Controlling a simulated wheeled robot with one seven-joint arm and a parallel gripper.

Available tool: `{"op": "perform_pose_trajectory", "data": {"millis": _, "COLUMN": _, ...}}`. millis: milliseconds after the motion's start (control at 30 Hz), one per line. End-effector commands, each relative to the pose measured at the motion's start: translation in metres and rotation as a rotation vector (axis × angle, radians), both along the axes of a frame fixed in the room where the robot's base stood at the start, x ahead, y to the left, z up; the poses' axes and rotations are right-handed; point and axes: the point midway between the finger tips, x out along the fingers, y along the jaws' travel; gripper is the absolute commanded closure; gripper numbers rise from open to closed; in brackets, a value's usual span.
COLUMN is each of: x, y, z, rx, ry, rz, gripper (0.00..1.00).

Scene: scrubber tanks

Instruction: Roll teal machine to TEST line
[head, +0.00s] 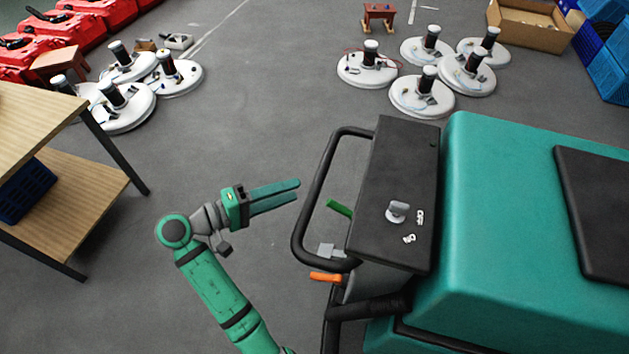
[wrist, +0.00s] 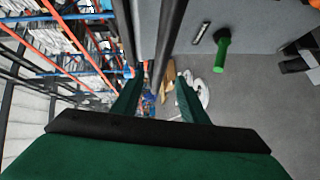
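The teal machine (head: 500,215) fills the right of the head view, with a black control panel (head: 385,165) on its left end. A black looped handle (head: 312,205) sticks out from that end. My gripper (head: 299,189) is left of the handle, its fingers pointing at it, with a small gap showing between fingertips and bar. The fingers are parted and nothing is seen between them. In the wrist view, dark bars (wrist: 166,40) run just beyond the open fingers. No marking reading TEST can be made out.
A green lever (head: 339,208) and an orange lever (head: 325,277) sit by the handle. A wooden bench (head: 70,195) stands left. White disc units (head: 420,92) lie on the floor behind, red machines (head: 35,50) at far left. A pale floor line (head: 215,32) shows. Middle floor is clear.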

Motion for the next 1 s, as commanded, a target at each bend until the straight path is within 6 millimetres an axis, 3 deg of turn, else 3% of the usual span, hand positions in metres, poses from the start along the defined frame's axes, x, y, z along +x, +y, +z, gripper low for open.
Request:
{"op": "perform_pose_trajectory", "data": {"millis": 200, "x": 0.017, "y": -0.038, "z": -0.006, "rx": 0.000, "ry": 0.001, "rz": -0.007, "gripper": 0.61}}
{"op": "perform_pose_trajectory", "data": {"millis": 433, "x": 0.033, "y": -0.066, "z": -0.010, "rx": 0.000, "ry": 0.001, "rz": -0.003, "gripper": 0.61}}
{"op": "perform_pose_trajectory", "data": {"millis": 933, "x": 0.040, "y": -0.076, "z": -0.012, "rx": 0.001, "ry": 0.000, "rz": 0.003, "gripper": 0.61}}
{"op": "perform_pose_trajectory", "data": {"millis": 1000, "x": 0.040, "y": -0.075, "z": -0.012, "rx": 0.000, "ry": 0.001, "rz": 0.004, "gripper": 0.77}}
